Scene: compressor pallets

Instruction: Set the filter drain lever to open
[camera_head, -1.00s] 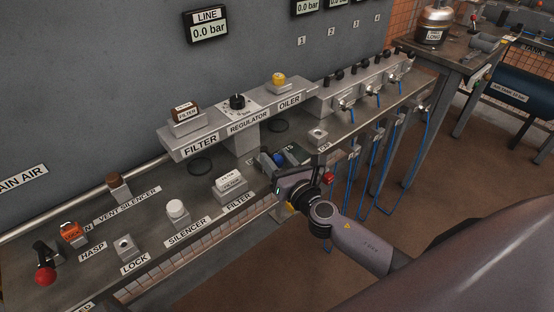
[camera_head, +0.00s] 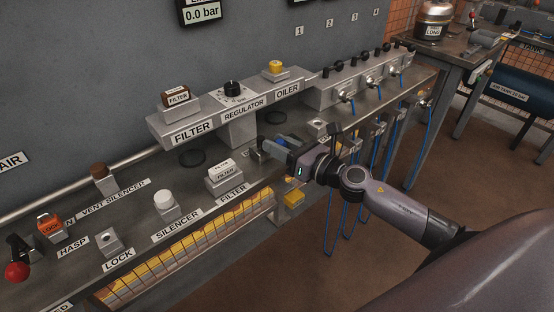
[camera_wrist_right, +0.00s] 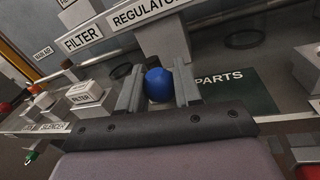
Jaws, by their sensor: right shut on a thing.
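My right gripper (camera_head: 270,148) reaches over the bench from the right, below the regulator and oiler shelf. In the right wrist view its two grey fingers (camera_wrist_right: 159,90) are shut on a round blue knob (camera_wrist_right: 159,84), one finger on each side. This knob is the only lever-like part at the fingers; its base and any drain label are hidden, so I cannot read its setting. The filter block (camera_head: 188,118) with its FILTER sign stands on the shelf to the left. My left gripper is not in view.
A white FILTER block (camera_head: 224,175), a white silencer knob (camera_head: 163,202), a lock post (camera_head: 108,242) and an orange lock (camera_head: 49,226) stand on the bench to the left. A dark PARTS mat (camera_wrist_right: 225,88) lies right of the fingers. Blue hoses hang at the right.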

